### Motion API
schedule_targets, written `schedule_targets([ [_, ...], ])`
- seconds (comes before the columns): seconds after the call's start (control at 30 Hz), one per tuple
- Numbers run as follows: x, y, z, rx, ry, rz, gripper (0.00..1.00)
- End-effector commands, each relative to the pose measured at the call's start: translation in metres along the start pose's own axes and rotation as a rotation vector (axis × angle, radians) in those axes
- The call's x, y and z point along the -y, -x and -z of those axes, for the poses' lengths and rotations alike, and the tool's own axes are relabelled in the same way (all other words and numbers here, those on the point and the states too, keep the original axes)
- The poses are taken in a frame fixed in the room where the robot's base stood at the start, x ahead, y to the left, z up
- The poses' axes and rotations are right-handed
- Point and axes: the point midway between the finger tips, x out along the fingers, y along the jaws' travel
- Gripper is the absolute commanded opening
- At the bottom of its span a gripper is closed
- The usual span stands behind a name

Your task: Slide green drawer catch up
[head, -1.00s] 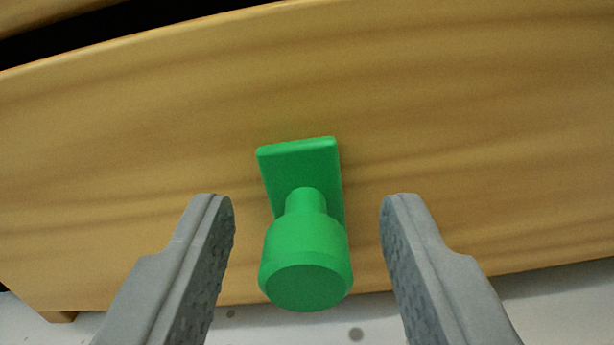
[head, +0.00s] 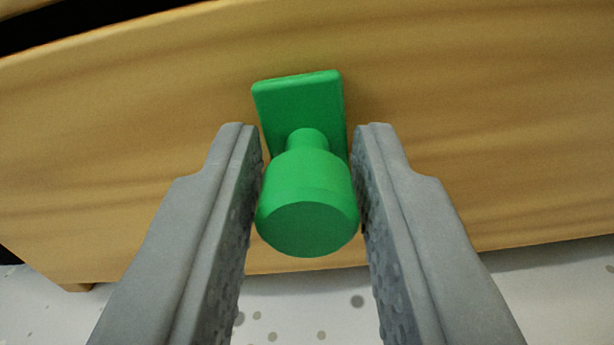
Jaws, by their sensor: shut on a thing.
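The green drawer catch is a flat rectangular plate (head: 298,100) with a round knob (head: 307,205) standing out from it. It sits on the wooden drawer front, near the middle of the head view. My gripper (head: 308,150) has its two grey fingers on either side of the knob and is shut on it. The fingertips reach past the knob to about the lower part of the plate. The lower part of the plate is hidden behind the knob.
The wooden drawer front (head: 480,120) fills most of the view. A dark gap (head: 60,25) runs along its top left edge. Below it is a pale speckled floor (head: 300,310). The drawer front around the catch is clear.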

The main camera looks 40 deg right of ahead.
Motion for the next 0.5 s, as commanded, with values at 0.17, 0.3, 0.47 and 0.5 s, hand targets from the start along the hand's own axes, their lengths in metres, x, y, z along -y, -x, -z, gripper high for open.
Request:
schedule_targets([
  [0.17, 0.003, 0.000, 0.018, -0.001, -0.002, 0.000, 0.00],
  [0.3, 0.003, -0.001, 0.020, -0.002, -0.002, 0.000, 0.00],
  [0.47, 0.003, -0.001, 0.020, -0.003, -0.003, 0.000, 0.28],
  [0.5, 0.004, -0.001, 0.020, -0.004, -0.003, 0.000, 0.35],
])
